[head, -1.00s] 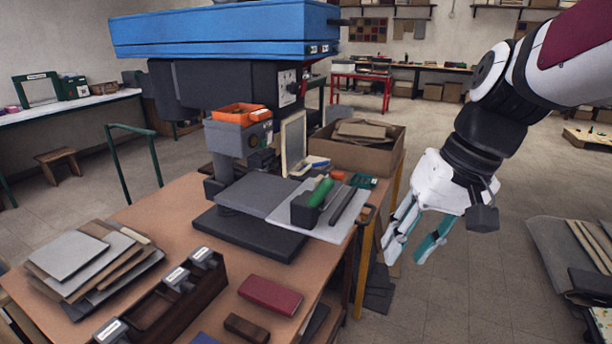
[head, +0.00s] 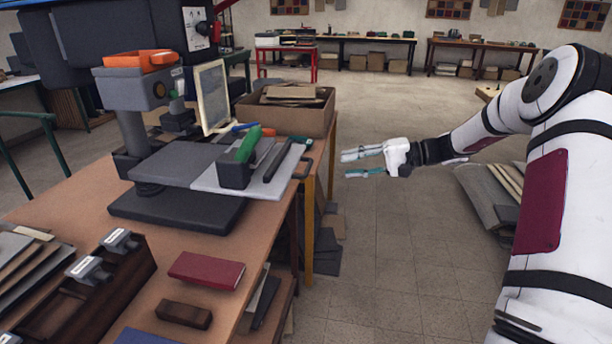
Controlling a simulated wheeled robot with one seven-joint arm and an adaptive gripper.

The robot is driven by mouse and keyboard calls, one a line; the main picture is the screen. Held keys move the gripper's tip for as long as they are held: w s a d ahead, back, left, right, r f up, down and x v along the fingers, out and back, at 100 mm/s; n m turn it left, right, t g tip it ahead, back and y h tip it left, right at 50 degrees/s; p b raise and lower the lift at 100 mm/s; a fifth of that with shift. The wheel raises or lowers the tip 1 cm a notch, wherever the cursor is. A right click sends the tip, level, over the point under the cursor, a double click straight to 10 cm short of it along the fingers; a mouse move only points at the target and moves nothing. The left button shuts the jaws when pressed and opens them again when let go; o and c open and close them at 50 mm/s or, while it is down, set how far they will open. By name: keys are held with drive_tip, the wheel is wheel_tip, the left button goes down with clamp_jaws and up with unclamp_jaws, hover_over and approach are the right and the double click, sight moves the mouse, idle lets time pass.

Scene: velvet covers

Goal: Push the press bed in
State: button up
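The press bed (head: 208,179), a light grey plate, sticks out to the right from the dark grey platform (head: 160,163) of the press. A black block with a green-topped part (head: 240,160) sits on it. A dark bar (head: 277,161) runs along its right side, with a small dark loop at the edge. My gripper (head: 347,164) is right of the bed, beyond the table edge, in free air. Its fingers point left towards the bed and are apart, with nothing between them. It touches nothing.
The press stands on a wooden table (head: 70,200) with a red book (head: 206,270), a dark wooden block (head: 184,314) and a stamp rack (head: 100,285). An open cardboard box (head: 290,115) stands behind the bed. The floor to the right is clear up to leaning boards (head: 492,195).

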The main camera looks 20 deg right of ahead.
sight(308, 167)
drive_tip(key=shift+t, duration=0.4)
drive_tip(key=x, duration=0.4)
drive_tip(key=w+b+x, duration=0.1)
drive_tip(key=x, duration=0.3)
drive_tip(key=d+x, duration=0.1)
drive_tip(key=x, duration=0.4)
drive_tip(key=shift+w+f+b, duration=0.15)
drive_tip(key=shift+f+b, duration=0.15)
drive_tip(key=shift+f, duration=0.1)
clamp_jaws()
